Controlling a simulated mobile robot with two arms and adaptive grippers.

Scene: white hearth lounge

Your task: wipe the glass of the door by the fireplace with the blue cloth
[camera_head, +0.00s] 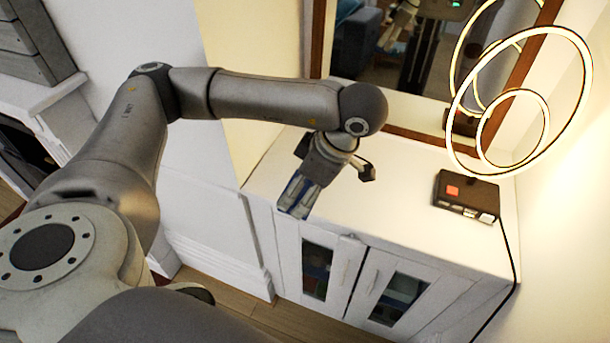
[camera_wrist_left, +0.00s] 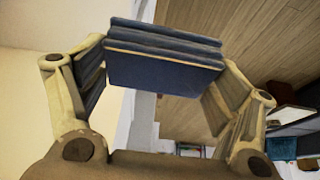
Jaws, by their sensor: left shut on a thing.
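The blue cloth (camera_wrist_left: 165,70) is a folded, layered pad between the two fingers of my left gripper (camera_head: 296,204), which is shut on it. In the head view the gripper points down at the front left edge of the white cabinet top, and only a little blue shows between its fingers. The cabinet has two doors with glass panes. The left door's glass (camera_head: 316,269), on the fireplace side, is below and slightly right of the gripper. The right door's glass (camera_head: 398,299) is farther right. The cloth appears apart from both panes. My right gripper is not in view.
The white cabinet top (camera_head: 400,190) carries a dark box (camera_head: 466,195) with a cable and a lit ring lamp (camera_head: 562,88). A wood-framed mirror (camera_head: 410,75) stands behind. The white fireplace surround (camera_head: 85,110) is at left. Wooden floor (camera_head: 285,318) shows below the cabinet.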

